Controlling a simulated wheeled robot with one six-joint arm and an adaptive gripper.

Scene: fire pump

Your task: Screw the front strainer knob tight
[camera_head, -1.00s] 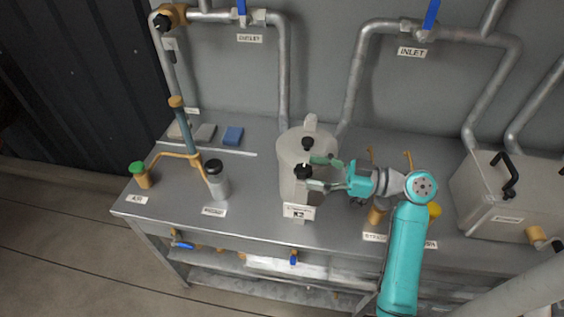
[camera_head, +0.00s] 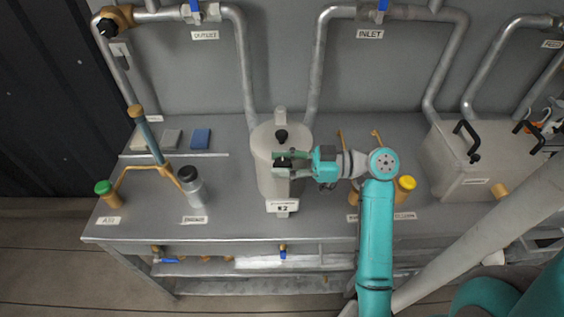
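The strainer is a light grey metal pot (camera_head: 266,178) in the middle of the bench. Its rear black knob (camera_head: 281,135) stands clear on the lid. The front strainer knob (camera_head: 281,159), also black, is at the pot's front side, partly hidden by my fingers. My gripper (camera_head: 287,164) reaches in from the right, with one finger behind the front knob and one in front. The fingers are close together and appear closed on it. Exact finger contact is too small to make out.
A label plate (camera_head: 283,206) stands before the pot. To the left are a grey bottle (camera_head: 192,188) with a black cap and a green-capped container (camera_head: 105,190). A yellow-capped container (camera_head: 405,187) and a metal tank (camera_head: 470,165) are to the right. Pipes run along the wall.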

